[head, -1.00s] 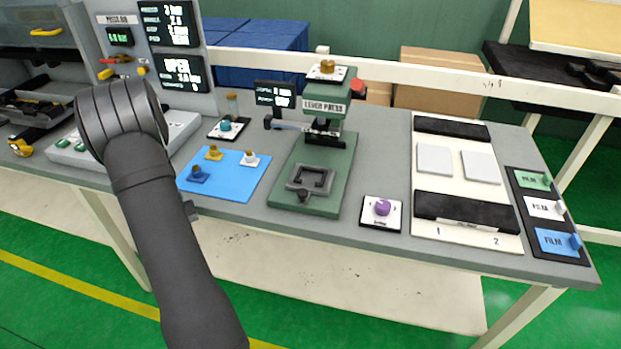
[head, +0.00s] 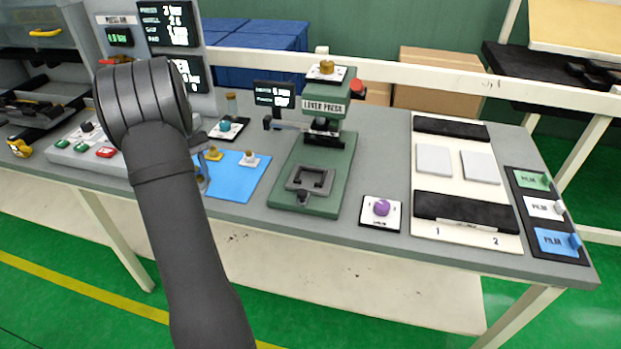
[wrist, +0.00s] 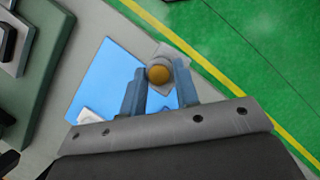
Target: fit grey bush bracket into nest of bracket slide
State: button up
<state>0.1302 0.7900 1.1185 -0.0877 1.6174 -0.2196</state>
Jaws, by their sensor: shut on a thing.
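My gripper (wrist: 158,85) is shut on a grey bracket (wrist: 168,53) with a round brass-coloured bush on top, seen between the two blue-grey fingers in the wrist view. In the head view my gripper (head: 203,172) is partly hidden by my arm, over the left part of the blue mat, and what it holds is not clear there. The bracket slide's dark square nest (head: 328,181) lies on the green base of the lever press, to the right of my gripper. Its middle looks empty.
The lever press (head: 323,107) stands behind the nest. A purple knob (head: 381,207) is to the right. A button box (head: 75,158) is at left.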

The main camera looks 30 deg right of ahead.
jog(key=s+d+r+n+t+h, duration=0.15)
jog(key=d+n, duration=0.25)
jog(key=d, duration=0.4)
jog(key=s+d+r+n+h, duration=0.2)
jog(key=d+r+n, duration=0.15)
jog(key=d, duration=0.35)
notch_tip(320, 180, up, 4)
jog(key=f+n+t, duration=0.1)
jog(key=n+t, duration=0.2)
jog(key=n, duration=0.6)
send_over(314, 176)
jog(key=a, duration=0.2)
jog(key=shift+h, duration=0.35)
notch_tip(314, 176, down, 9)
jog(key=shift+d+f, duration=0.1)
jog(key=shift+f, duration=0.05)
jog(key=shift+f, duration=0.1)
jog(key=o, duration=1)
jog(key=v, duration=1.2)
